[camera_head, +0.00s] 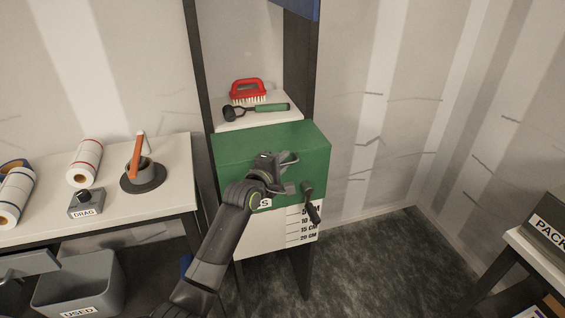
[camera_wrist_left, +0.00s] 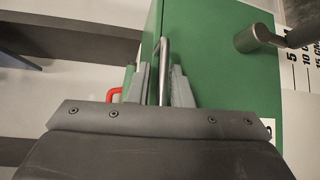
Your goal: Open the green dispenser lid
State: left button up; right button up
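The green dispenser (camera_head: 232,160) stands in the middle of the head view, its lid (camera_head: 270,138) down. My left gripper (camera_head: 287,160) is at the front of its upper part. In the left wrist view, a thin metal handle (camera_wrist_left: 163,62) on the green box (camera_wrist_left: 225,70) lies between the two fingers of my left gripper (camera_wrist_left: 161,88). The fingers are close on both sides of the handle, with narrow gaps visible, so they look open around it. My arm hides part of the front. My right gripper is out of view.
A dark lever (camera_head: 311,205) sticks out at the dispenser's front right; it also shows in the left wrist view (camera_wrist_left: 262,38). A side table (camera_head: 110,215) with rolls stands left.

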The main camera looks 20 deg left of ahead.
pick_arm(q)
jog(key=shift+f, duration=0.25)
grip_shut()
